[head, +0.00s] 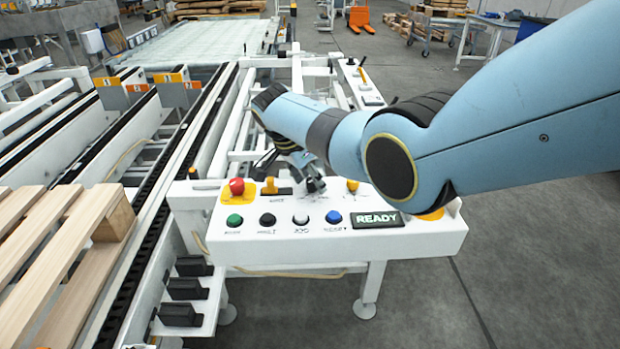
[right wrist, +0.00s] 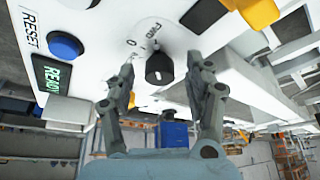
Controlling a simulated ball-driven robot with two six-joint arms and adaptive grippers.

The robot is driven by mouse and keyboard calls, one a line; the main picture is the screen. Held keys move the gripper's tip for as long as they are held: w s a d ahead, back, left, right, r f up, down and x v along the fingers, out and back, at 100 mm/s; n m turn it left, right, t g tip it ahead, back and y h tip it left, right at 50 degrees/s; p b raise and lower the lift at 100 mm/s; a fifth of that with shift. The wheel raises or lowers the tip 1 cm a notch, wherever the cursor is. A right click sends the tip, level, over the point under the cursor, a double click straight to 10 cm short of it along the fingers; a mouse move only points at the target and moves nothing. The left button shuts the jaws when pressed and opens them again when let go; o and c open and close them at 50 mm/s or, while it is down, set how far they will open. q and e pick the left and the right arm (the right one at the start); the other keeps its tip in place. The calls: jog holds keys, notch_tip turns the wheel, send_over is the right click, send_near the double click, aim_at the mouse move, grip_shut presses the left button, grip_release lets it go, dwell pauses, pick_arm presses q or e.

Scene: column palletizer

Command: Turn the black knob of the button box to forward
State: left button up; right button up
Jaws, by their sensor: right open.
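The white button box (head: 420,240) stands in the middle of the head view. The black knob (right wrist: 159,68) shows in the right wrist view, on a round white plate marked FWD and 0. Which mark it points to is too small to tell. My right gripper (head: 314,183) hangs over the box and hides the knob in the head view. In the right wrist view my right gripper (right wrist: 161,62) is open, one finger on each side of the knob, with gaps showing. My left gripper is not in view.
A red mushroom button (head: 237,187), a green button (head: 234,220), a black button (head: 267,220), a blue button (head: 333,217) and a READY display (head: 377,220) crowd the panel. A yellow-and-black switch (head: 277,190) stands left of my gripper. A wooden pallet (head: 60,235) lies at left.

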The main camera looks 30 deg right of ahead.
jog(key=v, duration=1.2)
jog(key=shift+s+f, duration=0.1)
